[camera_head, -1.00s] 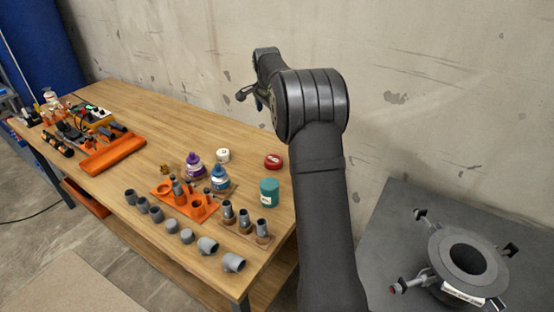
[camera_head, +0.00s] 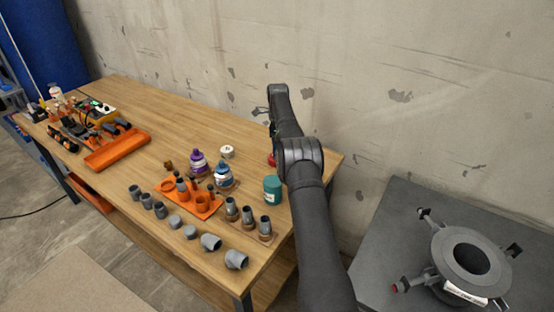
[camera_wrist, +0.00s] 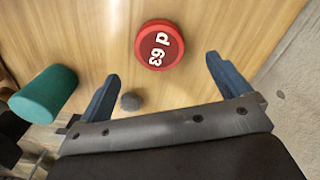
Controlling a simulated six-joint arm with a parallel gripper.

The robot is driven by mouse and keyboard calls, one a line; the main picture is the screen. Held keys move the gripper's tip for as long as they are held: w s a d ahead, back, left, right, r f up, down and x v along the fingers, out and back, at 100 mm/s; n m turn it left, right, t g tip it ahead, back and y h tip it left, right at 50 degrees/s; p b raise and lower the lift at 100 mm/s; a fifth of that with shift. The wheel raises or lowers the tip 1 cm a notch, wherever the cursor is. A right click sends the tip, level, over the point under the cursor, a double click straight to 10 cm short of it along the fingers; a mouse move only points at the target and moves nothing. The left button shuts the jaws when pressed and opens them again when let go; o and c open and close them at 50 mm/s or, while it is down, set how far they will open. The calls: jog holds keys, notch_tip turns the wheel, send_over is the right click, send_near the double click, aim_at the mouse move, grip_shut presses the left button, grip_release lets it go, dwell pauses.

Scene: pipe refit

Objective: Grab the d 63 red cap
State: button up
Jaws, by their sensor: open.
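The red cap (camera_wrist: 160,45), marked "d 63", lies on the wooden table in the wrist view, label upward. It is a round disc, ahead of the gap between my fingertips and apart from them.
A teal container (camera_head: 272,189) stands close to the cap and also shows in the wrist view (camera_wrist: 45,93). Purple and blue bottles, a white roll (camera_head: 227,151), an orange holder (camera_head: 188,199) and grey pipe fittings stand left. A concrete wall (camera_head: 420,90) rises behind the table.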

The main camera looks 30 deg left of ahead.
notch_tip(320, 180, down, 6)
jog(key=shift+r, duration=0.1)
jog(key=c, duration=1)
